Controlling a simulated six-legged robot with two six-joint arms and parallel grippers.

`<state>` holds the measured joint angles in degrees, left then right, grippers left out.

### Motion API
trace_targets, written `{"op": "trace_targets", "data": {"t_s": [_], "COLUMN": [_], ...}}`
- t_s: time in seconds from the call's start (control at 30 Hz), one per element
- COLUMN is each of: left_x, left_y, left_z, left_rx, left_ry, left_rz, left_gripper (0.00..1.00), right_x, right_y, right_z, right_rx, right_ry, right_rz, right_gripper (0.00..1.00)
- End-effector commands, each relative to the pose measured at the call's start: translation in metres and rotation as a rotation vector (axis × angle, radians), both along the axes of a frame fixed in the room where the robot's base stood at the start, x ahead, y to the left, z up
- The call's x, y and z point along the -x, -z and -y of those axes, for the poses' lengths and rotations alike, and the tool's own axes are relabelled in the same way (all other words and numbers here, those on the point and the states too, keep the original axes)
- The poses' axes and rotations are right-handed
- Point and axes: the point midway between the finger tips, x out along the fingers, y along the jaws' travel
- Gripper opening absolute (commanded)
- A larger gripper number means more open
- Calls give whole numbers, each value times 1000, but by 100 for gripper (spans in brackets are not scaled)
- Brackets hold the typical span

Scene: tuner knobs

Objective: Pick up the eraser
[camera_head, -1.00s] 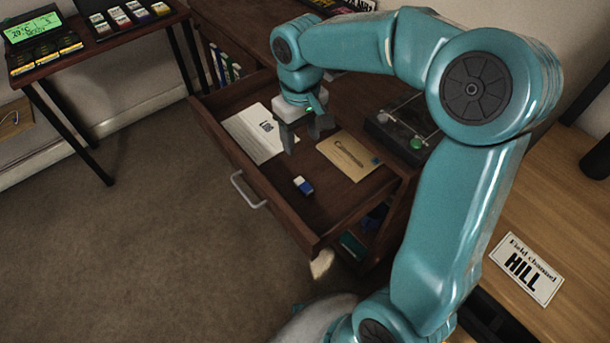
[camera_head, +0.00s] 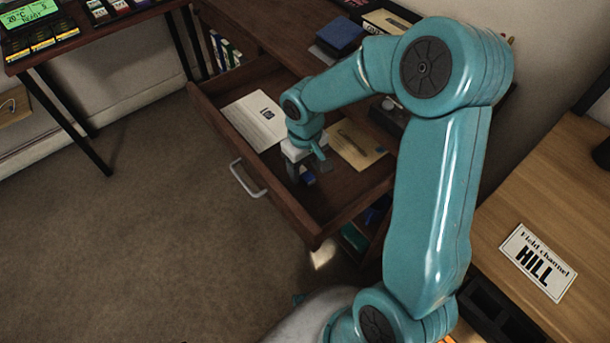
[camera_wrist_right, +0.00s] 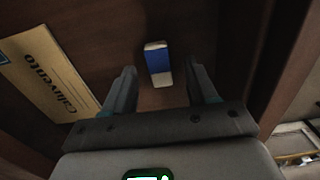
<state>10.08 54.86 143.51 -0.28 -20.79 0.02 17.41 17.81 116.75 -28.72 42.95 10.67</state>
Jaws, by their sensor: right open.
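The eraser (camera_wrist_right: 157,62) is a small block with a blue sleeve and white ends, lying on the floor of the open wooden drawer. In the head view only its blue part (camera_head: 308,178) shows beside my right gripper, which partly hides it. My right gripper (camera_head: 308,174) is open and points down into the drawer. In the right wrist view its two fingers (camera_wrist_right: 163,80) stand apart, with the eraser between and slightly beyond their tips. The fingers do not visibly touch it. My left gripper is not in view.
The drawer (camera_head: 215,118) also holds a white paper (camera_head: 252,118) and a tan envelope (camera_head: 354,145), which lies left of the gripper in the wrist view (camera_wrist_right: 45,75). The drawer walls stand close around. A sign reading HILL (camera_head: 537,261) lies on the desk at right.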

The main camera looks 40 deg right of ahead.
Motion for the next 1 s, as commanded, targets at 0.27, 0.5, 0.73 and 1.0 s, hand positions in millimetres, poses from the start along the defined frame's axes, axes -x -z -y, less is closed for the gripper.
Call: {"op": "trace_targets", "data": {"t_s": [0.27, 0.5, 0.73, 1.0], "left_x": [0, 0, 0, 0], "left_y": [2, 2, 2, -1], "left_z": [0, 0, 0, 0], "left_rx": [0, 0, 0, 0], "left_ry": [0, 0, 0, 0], "left_rz": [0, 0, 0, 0], "left_gripper": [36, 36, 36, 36], "right_x": [-1, -1, -1, -2], "right_y": [13, 13, 13, -1], "right_z": [1, 1, 1, 1], "right_rx": [-1, -1, 0, 1], "right_ry": [2, 1, 1, 0], "right_rz": [1, 1, 1, 3], "right_gripper": [57, 5, 0, 0]}}
